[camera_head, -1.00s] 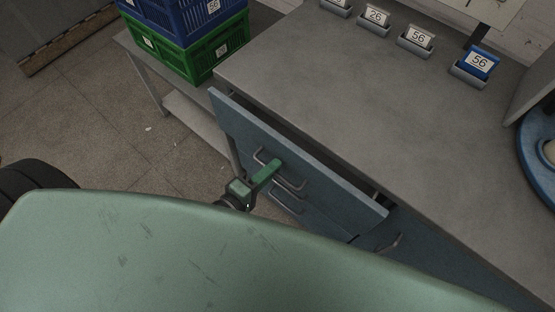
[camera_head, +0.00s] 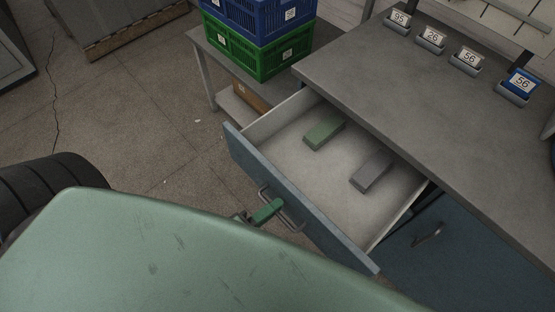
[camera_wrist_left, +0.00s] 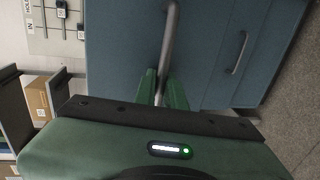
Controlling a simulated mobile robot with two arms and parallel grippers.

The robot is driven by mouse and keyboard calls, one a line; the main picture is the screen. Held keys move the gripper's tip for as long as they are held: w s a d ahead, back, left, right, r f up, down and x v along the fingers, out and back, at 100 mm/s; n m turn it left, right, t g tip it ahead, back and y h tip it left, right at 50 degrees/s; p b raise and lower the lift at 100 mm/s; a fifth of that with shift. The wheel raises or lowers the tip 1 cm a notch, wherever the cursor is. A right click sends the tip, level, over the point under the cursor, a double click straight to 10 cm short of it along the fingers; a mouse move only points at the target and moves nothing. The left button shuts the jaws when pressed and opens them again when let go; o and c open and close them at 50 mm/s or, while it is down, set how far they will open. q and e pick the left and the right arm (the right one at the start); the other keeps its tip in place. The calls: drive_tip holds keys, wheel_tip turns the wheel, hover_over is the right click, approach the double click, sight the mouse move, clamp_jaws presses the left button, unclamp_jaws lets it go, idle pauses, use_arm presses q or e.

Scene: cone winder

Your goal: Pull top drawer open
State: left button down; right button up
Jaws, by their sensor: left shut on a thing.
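The top drawer (camera_head: 300,204) stands well out from under the grey worktop, with its blue front facing me. Inside it lie a green block (camera_head: 323,135) and a grey block (camera_head: 372,171). My left gripper (camera_head: 266,211) is shut on the drawer's bar handle (camera_head: 285,217). In the left wrist view the green fingers (camera_wrist_left: 161,88) close around the handle (camera_wrist_left: 170,40). My right gripper is not in view.
A grey worktop (camera_head: 420,105) carries several small label holders at its back. Blue (camera_head: 262,18) and green (camera_head: 240,50) crates stack on a side table at the left. Another handle (camera_head: 428,236) is on the blue cabinet door.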

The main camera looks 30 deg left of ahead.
use_arm(q)
drive_tip(key=shift+s+a, duration=0.2)
drive_tip(key=shift+s, duration=0.45)
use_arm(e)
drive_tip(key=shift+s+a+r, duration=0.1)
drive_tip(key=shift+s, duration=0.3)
use_arm(q)
drive_tip(key=c, duration=1.8)
unclamp_jaws()
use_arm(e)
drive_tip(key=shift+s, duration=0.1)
use_arm(q)
drive_tip(key=shift+o, duration=0.2)
drive_tip(key=v, duration=0.7)
drive_tip(key=shift+s+b, duration=0.35)
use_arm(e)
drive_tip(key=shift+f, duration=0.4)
use_arm(q)
drive_tip(key=shift+a, duration=0.1)
